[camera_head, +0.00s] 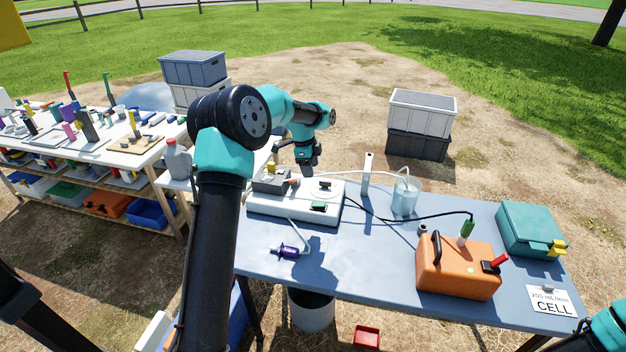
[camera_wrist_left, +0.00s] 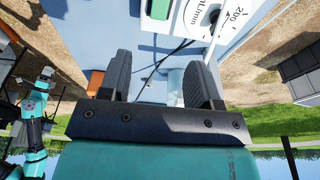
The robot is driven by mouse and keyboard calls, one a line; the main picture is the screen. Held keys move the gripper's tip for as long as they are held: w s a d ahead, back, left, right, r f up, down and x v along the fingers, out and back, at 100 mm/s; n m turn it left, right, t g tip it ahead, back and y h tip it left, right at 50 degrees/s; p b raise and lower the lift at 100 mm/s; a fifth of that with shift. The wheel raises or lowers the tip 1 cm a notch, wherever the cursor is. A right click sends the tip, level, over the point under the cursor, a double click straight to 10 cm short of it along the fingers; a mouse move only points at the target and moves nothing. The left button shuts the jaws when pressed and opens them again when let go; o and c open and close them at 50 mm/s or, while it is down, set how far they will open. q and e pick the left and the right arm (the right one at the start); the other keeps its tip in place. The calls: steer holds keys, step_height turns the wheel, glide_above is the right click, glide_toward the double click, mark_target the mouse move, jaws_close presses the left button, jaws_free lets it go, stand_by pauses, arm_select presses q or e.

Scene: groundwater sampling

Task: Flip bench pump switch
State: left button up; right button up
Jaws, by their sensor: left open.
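The bench pump (camera_head: 285,208) is a white box on the blue-grey table, with a grey pump head (camera_head: 272,180) at its back left. A green switch (camera_head: 318,206) sits near its front edge, and a round dial (camera_head: 325,187) lies behind it. In the left wrist view the switch (camera_wrist_left: 159,9) and the dial marked mL/min (camera_wrist_left: 208,14) show at the top. My left gripper (camera_head: 308,172) points down just behind the pump, near the dial. In the left wrist view its fingers (camera_wrist_left: 158,80) are apart with nothing between them. My right gripper is not seen.
An orange case (camera_head: 458,275) with a black handle stands right of the pump. A clear jar (camera_head: 404,198) with tubing and a white post (camera_head: 367,172) stand behind. A teal case (camera_head: 530,231) is at the right. A purple-ended piece (camera_head: 286,251) lies in front.

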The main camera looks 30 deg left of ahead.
arm_select(q)
steer(key=shift+s+a+r, duration=0.1)
steer(key=shift+a+r, duration=0.05)
steer(key=shift+r, duration=0.5)
steer(key=shift+a+r, duration=0.1)
steer(key=shift+r, duration=0.5)
